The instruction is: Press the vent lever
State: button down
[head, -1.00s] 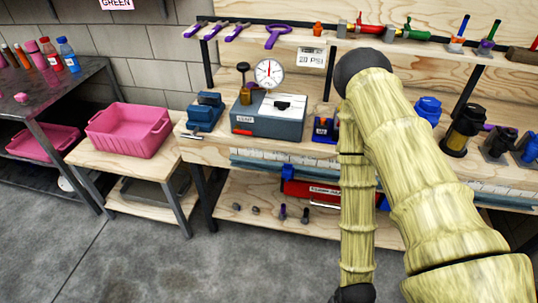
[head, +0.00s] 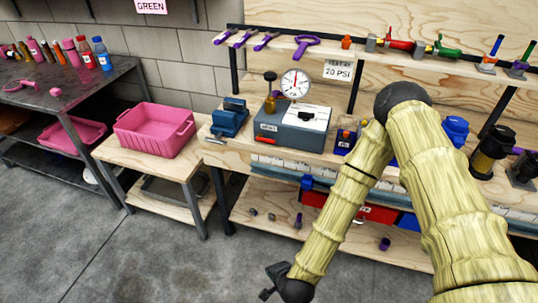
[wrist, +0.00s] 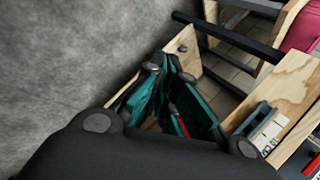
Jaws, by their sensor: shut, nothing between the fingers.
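The grey-blue tester box (head: 290,138) stands on the workbench, with a round dial gauge (head: 295,84) behind it. A small label that appears to read VENT (head: 268,127) is on its front left. A short red bar (head: 265,140), seemingly the vent lever, shows below that label. My gripper (head: 268,293) hangs low over the floor, in front of the bench and well apart from the box. In the wrist view my gripper (wrist: 169,73) is shut and empty, with teal inner parts showing.
A pink bin (head: 155,130) sits on a low wooden table left of the workbench. A blue vise-like tool (head: 229,117) stands left of the box. A blue holder (head: 345,140) stands to its right, partly behind my arm. Grey floor in front is clear.

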jog(key=w+a+r+m+t, duration=0.3)
jog(key=w+a+r+m, duration=0.2)
jog(key=w+m, duration=0.15)
jog(key=m+t+h+p, duration=0.2)
jog(key=m+t+h, duration=0.35)
jog(key=m, duration=1.45)
send_near(271, 149)
notch_tip(271, 149, up, 2)
jog(key=s+a+g+h, duration=0.2)
jog(key=shift+s+r, duration=0.25)
jog(key=shift+w, duration=0.15)
jog(key=p+x, duration=0.2)
jog(key=x, duration=0.7)
jog(key=shift+w+f, duration=0.2)
jog(key=shift+w, duration=0.15)
